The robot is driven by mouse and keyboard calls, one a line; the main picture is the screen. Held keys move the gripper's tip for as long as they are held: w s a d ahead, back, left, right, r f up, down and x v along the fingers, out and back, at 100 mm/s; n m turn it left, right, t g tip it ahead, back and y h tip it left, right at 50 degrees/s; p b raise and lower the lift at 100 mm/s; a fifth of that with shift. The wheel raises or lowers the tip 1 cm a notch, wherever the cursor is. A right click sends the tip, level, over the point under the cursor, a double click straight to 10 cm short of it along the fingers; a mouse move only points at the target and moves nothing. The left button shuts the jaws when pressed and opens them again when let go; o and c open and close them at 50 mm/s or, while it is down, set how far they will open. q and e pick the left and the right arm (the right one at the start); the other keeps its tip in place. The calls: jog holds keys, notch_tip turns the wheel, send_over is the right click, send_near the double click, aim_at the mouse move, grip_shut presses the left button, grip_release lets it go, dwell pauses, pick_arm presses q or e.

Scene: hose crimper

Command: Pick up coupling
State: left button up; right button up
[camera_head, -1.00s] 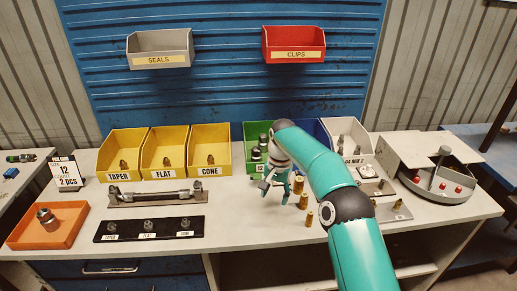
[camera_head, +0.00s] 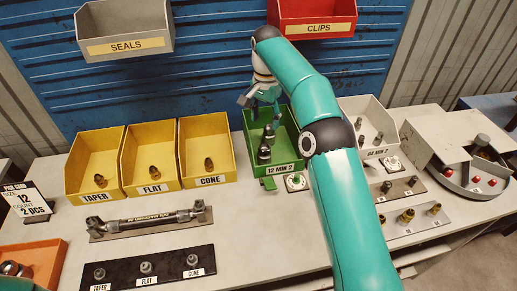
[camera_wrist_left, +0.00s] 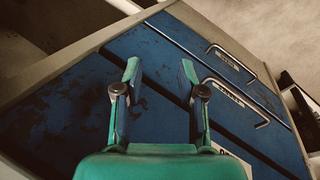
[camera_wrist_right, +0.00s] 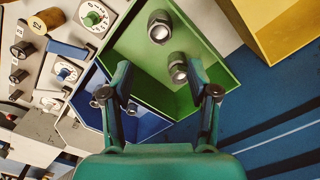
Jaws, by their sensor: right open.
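The green bin (camera_head: 236,152), labelled "12 MIN 2", stands mid-table. It holds dark metal couplings (camera_head: 265,152). My right gripper (camera_head: 265,115) is above the bin, open and empty, fingers pointing down. In the right wrist view, one coupling (camera_wrist_right: 178,68) shows between the open fingers (camera_wrist_right: 160,72), farther below. A second coupling (camera_wrist_right: 160,28) lies beside it, toward the top of the picture. I cannot tell the exact height of the fingers above them. My left gripper (camera_wrist_left: 160,68) is open and empty in the left wrist view, in front of blue drawers (camera_wrist_left: 150,110).
Yellow bins (camera_head: 150,190) stand left of the green bin, and a white bin (camera_head: 385,152) stands right. A hose assembly (camera_head: 150,221) and a black fitting strip (camera_head: 170,281) lie in front. An orange tray (camera_head: 40,253) is at lower left. Red and grey bins hang above.

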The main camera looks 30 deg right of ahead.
aim_at(264, 156)
notch_tip(264, 156, down, 3)
jog(key=shift+s+d+f+b, duration=0.1)
jog(key=shift+b, duration=0.75)
notch_tip(264, 156, down, 7)
jog(key=shift+f+b, duration=0.1)
jog(key=shift+b, duration=0.2)
jog(key=shift+f+p, duration=0.3)
jog(key=shift+f, duration=2.8)
grip_shut()
jog(key=shift+r, duration=0.1)
